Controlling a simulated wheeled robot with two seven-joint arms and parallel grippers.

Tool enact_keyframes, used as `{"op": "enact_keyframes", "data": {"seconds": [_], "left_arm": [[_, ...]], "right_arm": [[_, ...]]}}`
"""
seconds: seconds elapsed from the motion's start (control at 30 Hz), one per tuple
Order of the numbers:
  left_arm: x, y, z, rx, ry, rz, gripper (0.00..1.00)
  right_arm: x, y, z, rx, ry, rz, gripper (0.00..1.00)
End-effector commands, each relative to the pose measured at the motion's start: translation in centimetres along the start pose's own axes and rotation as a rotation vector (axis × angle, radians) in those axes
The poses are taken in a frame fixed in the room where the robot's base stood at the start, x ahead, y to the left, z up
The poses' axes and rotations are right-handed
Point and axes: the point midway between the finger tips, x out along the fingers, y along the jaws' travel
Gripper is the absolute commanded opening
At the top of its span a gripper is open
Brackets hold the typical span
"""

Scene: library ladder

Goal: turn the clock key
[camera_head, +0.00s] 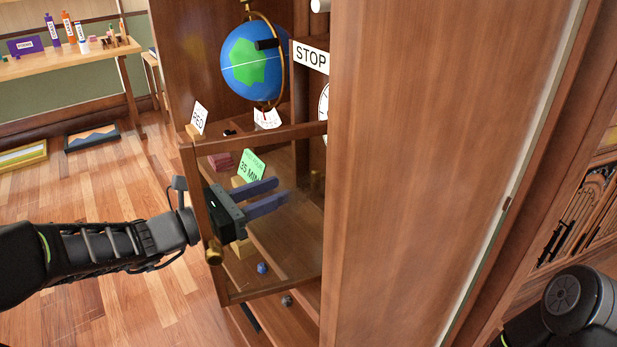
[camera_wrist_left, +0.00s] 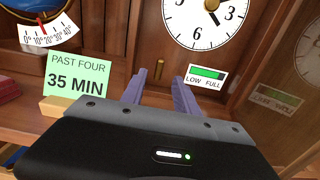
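The clock's white dial (camera_wrist_left: 207,18) shows in the left wrist view; in the head view only its edge (camera_head: 323,100) shows past the cabinet side. A small upright brass piece, apparently the clock key (camera_wrist_left: 158,69), stands below the dial; it shows faintly in the head view (camera_head: 316,180). My left gripper (camera_head: 281,190) is open and empty, seen through the door frame. In the left wrist view its fingertips (camera_wrist_left: 158,82) flank the brass piece in the picture, apparently short of it. My right gripper is out of view.
A wooden-framed glass door (camera_head: 274,287) with a brass knob (camera_head: 213,252) stands open beside my left gripper. A LOW/FULL gauge (camera_wrist_left: 206,77) is right of the key. A green "PAST FOUR 35 MIN" card (camera_wrist_left: 77,78) is left. A globe (camera_head: 250,60) stands above. The cabinet side (camera_head: 430,150) blocks the right.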

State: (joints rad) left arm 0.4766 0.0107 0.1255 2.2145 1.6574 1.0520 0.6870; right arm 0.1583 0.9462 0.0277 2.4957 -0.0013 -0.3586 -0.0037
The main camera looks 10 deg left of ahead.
Motion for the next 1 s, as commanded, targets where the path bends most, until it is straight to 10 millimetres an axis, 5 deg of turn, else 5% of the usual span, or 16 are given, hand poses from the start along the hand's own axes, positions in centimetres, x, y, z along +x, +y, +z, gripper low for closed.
{"op": "enact_keyframes", "data": {"seconds": [0.6, 1.0], "left_arm": [[7.1, -0.1, 0.0, 0.0, -0.001, -0.002, 0.36], [7.8, 0.0, 0.0, 0.0, 0.001, 0.0, 0.34]], "right_arm": [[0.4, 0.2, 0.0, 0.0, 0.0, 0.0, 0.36], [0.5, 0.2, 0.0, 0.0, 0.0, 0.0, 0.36]]}}
